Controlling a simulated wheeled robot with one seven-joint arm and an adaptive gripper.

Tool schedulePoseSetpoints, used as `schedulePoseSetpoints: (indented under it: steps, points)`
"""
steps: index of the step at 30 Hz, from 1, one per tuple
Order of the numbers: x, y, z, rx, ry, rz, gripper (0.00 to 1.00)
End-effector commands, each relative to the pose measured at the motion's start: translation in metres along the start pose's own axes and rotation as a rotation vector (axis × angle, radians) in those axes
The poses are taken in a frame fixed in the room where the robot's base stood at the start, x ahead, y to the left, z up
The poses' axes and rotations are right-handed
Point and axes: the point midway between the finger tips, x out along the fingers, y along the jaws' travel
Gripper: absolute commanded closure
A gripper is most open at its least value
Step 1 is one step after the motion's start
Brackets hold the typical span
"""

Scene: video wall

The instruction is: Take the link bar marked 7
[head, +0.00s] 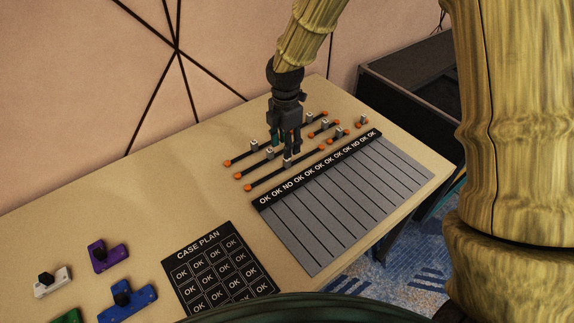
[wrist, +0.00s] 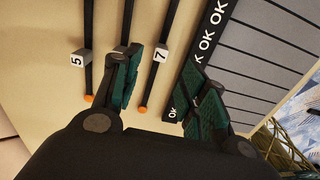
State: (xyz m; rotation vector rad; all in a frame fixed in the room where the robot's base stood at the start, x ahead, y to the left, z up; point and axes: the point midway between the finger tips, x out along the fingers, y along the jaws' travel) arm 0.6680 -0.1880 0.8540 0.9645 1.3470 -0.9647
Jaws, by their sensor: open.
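The link bar marked 7 (wrist: 150,85) is a thin black bar with an orange end and a pale block (wrist: 161,54) bearing the 7. It lies on the table beside the black OK strip. In the head view it seems to be the long bar (head: 267,178) nearest the strip. My gripper (head: 286,148) is over the bars, pointing down. In the wrist view my gripper (wrist: 163,62) is open, with the 7 block showing between its green-padded fingers. Whether the fingertips are level with the block, I cannot tell.
The bar marked 5 (wrist: 88,75) lies to the left, with another bar between, partly hidden by my left finger. Shorter bars (head: 325,129) lie further right. A grey slotted board (head: 345,195), a CASE PLAN card (head: 212,262) and coloured blocks (head: 105,255) share the table.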

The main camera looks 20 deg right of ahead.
Motion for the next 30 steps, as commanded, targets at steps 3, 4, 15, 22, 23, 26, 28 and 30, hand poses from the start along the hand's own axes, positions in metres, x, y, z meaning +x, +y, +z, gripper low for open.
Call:
schedulePoseSetpoints:
  steps: [3, 4, 15, 22, 23, 26, 28, 30]
  points:
    - [0.014, 0.0, -0.001, -0.001, 0.0, -0.002, 0.57]
    - [0.017, 0.0, -0.001, -0.001, 0.0, -0.001, 0.57]
    - [0.042, 0.0, 0.003, -0.002, 0.0, -0.002, 0.57]
    - [0.067, 0.001, 0.005, -0.002, 0.0, -0.001, 0.57]
    - [0.069, 0.001, 0.005, -0.002, 0.0, -0.001, 0.57]
    - [0.074, 0.001, 0.005, -0.002, 0.0, 0.0, 0.57]
    - [0.075, 0.001, 0.005, -0.002, 0.0, 0.001, 0.57]
    - [0.075, 0.001, 0.005, -0.001, 0.0, 0.001, 0.57]
